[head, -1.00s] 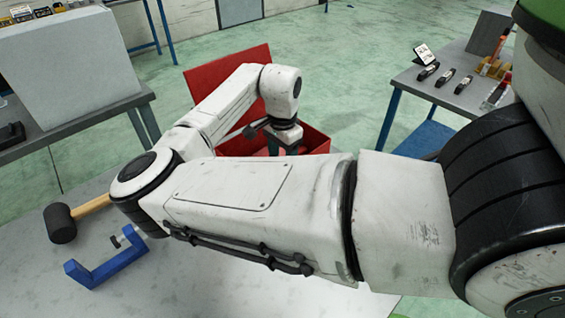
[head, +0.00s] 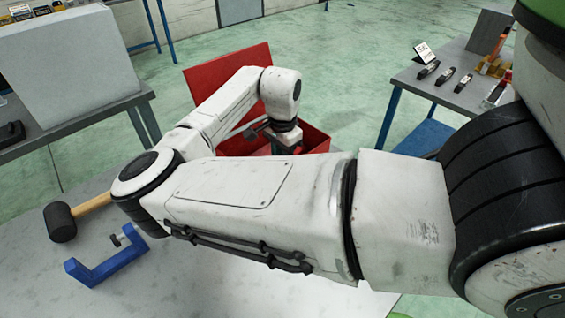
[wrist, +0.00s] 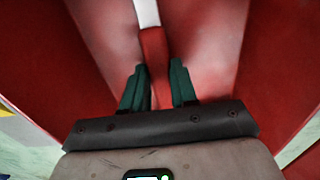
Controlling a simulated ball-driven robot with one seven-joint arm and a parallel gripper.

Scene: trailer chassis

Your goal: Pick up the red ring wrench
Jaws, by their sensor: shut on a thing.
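The red ring wrench (wrist: 154,48) shows in the wrist view as a red handle with a pale, silvery length at the top of the picture. Its ring ends cannot be made out. My gripper (wrist: 158,86) has its two green fingers on either side of the red handle and is shut on it. In the head view my gripper (head: 285,148) is down at the open red toolbox (head: 316,142), partly hidden by my arm. The wrench cannot be seen in the head view.
The toolbox's raised red lid (head: 205,82) stands behind my forearm. A mallet (head: 62,222) and a blue clamp (head: 105,262) lie on the near grey table (head: 200,290). A right-hand table (head: 425,88) holds several small tools. A large grey box (head: 60,70) stands at left.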

